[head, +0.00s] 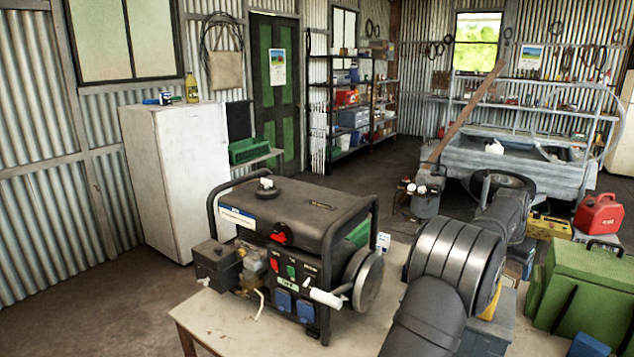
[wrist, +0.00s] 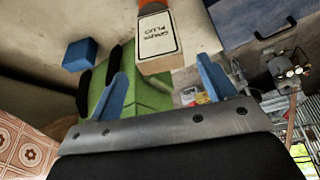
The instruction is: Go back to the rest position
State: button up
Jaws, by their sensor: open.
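My gripper (wrist: 166,72) shows in the wrist view with its two blue fingers spread wide apart and nothing held between them. A small box labelled "SPARK PLUG" (wrist: 158,42) shows beyond the fingers, its print upside down; I cannot tell how far it is from them. A green case (wrist: 149,95) lies behind and between the fingers. In the head view my dark arm crosses the right foreground over the table, and my gripper cannot be made out there.
A generator (head: 290,215) stands on the table (head: 215,320), left of my arm. A green toolbox (head: 580,285) and a red fuel can (head: 599,215) are at the right. A blue block (wrist: 80,55) shows in the wrist view. Floor at left is clear.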

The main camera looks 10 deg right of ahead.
aim_at(507, 273)
jog(key=x, duration=0.6)
jog(key=shift+d+f, duration=0.1)
jog(key=shift+r, duration=2)
